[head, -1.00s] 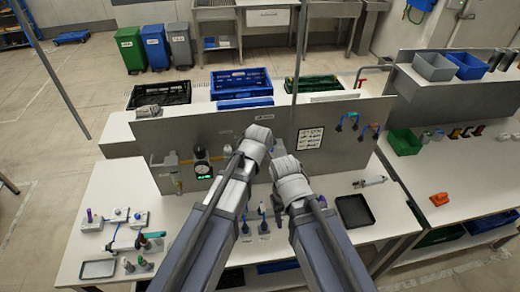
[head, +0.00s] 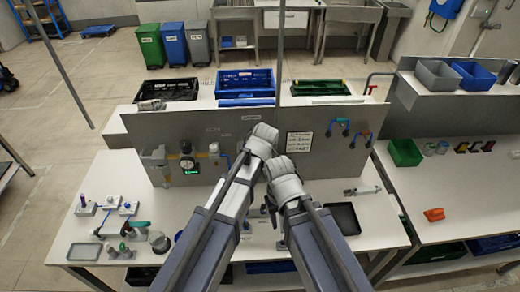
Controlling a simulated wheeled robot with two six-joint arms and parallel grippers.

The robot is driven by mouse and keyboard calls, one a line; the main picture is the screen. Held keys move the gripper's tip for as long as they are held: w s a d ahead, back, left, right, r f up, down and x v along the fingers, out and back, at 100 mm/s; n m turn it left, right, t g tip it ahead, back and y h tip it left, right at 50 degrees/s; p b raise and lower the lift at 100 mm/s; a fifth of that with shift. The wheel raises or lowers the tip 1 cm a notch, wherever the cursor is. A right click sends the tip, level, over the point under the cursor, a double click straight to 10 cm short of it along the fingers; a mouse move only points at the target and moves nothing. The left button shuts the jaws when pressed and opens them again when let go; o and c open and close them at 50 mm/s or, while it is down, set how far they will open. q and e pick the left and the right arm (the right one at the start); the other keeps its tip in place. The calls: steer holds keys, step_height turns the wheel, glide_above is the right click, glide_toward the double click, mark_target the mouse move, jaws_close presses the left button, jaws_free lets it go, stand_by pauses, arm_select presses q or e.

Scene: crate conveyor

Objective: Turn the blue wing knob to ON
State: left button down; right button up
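A small blue part (head: 226,158) shows on the upright grey panel, just left of my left arm. It may be the blue wing knob, but it is too small and too covered to tell its shape or any ON mark. My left gripper (head: 262,138) is in front of the panel, to the right of this part. My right gripper (head: 281,168) is just right of and below it, close beside it. Both point away from the camera, so their fingers are hidden. I see nothing held in either. My arms cover the middle of the panel and table.
A gauge with a lit green display (head: 188,164) and pipe fittings sit on the panel's left. Small fixtures (head: 130,208) stand on the left tabletop. A black tray (head: 342,218) lies on the right.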

arm_select(q)
steer(key=shift+w+d, duration=0.15)
steer(key=shift+w, duration=0.05)
arm_select(e)
steer(key=shift+w, duration=0.1)
arm_select(q)
steer(key=shift+w+d+r, duration=0.1)
steer(key=shift+w+d, duration=0.05)
stand_by(0.5)
